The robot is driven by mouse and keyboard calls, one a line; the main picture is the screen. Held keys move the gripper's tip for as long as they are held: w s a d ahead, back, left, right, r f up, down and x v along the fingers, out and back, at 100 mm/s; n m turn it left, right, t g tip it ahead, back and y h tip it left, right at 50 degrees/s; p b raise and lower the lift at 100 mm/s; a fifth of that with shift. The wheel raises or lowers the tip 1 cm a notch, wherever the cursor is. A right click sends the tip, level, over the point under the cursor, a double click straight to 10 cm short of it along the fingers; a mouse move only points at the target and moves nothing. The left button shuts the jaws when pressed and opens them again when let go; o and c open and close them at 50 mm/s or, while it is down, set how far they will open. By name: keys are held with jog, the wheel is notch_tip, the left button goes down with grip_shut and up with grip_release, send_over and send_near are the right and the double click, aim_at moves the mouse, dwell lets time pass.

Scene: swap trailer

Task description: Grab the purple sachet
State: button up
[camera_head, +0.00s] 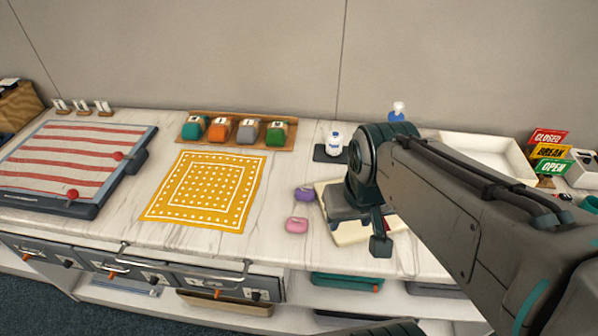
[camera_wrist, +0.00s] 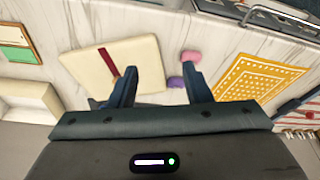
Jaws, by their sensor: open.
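The purple sachet (camera_head: 305,193) lies on the white marble counter, just behind a pink sachet (camera_head: 297,225) and left of a cream board. In the wrist view the purple sachet (camera_wrist: 176,82) shows between the two fingers, nearer the right one, with the pink sachet (camera_wrist: 190,57) beyond it. My gripper (camera_wrist: 163,80) is open and empty. In the head view my gripper (camera_head: 375,225) hangs over the cream board, to the right of the purple sachet and apart from it.
The cream board (camera_head: 350,236) with a dark red strip lies under my arm. A yellow dotted cloth (camera_head: 207,190) lies to the left. A wooden tray (camera_head: 208,140) with several coloured pouches and a white bottle (camera_head: 334,144) stand behind. Counter left of the sachets is clear.

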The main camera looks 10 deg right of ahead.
jog(key=o, duration=0.4)
jog(key=n+g+h+p, duration=0.4)
jog(key=n+p, duration=0.1)
jog(key=n, duration=1)
send_over(303, 191)
jog(key=a, duration=0.2)
jog(key=f, duration=1.4)
jog(key=shift+w+f, duration=0.25)
jog(key=shift+f, duration=0.1)
jog(key=shift+p+x, duration=0.75)
jog(key=shift+x, duration=1.7)
